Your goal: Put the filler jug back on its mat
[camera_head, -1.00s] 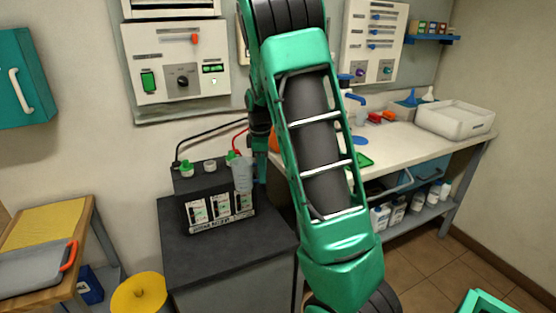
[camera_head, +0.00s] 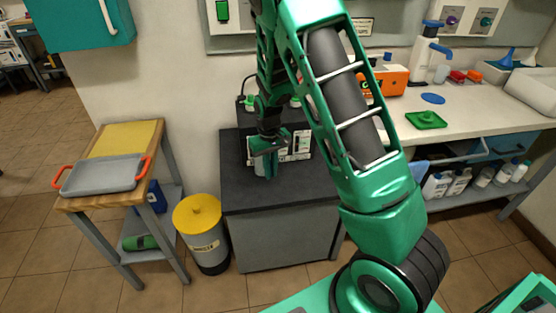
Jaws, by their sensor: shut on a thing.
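My gripper (camera_head: 267,172) hangs over the front of the dark cabinet top, in front of the battery (camera_head: 297,147). It is shut on the filler jug, a pale translucent vessel that is mostly hidden by my gripper and hard to make out.
The dark cabinet top (camera_head: 245,195) has free room at its front. A yellow-lidded bin (camera_head: 199,218) and a wooden stand with a grey tray (camera_head: 103,175) are at left. An orange box (camera_head: 391,80) and a white, blue-topped container (camera_head: 428,55) stand on the counter (camera_head: 480,112).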

